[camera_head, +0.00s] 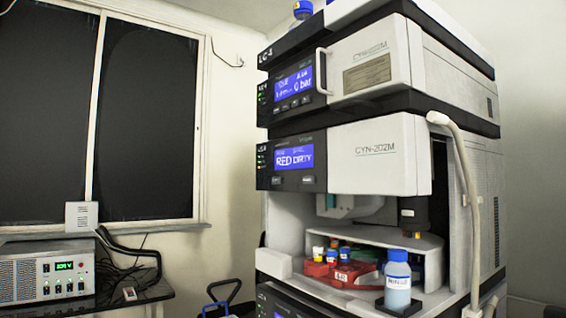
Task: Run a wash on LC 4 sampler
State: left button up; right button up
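The LC-4 stack (385,170) stands at the right. Its sampler module (365,155) is marked CYN-202M, and its blue display (300,155) appears to read "RED DIRTY", with small buttons (308,180) below. In the open bay under it, a red tray (340,273) holds several small vials with blue, yellow and white caps. A blue-capped bottle (397,285) of pale liquid stands upright in a black holder at the bay's front right; its label is too small to read surely. Neither of my grippers shows in the view.
The upper module (365,65), marked LC-4, has a blue display appearing to show 0 bar and a white handle. A white hose (465,180) runs down the stack's right side. A table (140,293) at left carries a power-supply-like box (48,275). A dark window (145,120) is behind.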

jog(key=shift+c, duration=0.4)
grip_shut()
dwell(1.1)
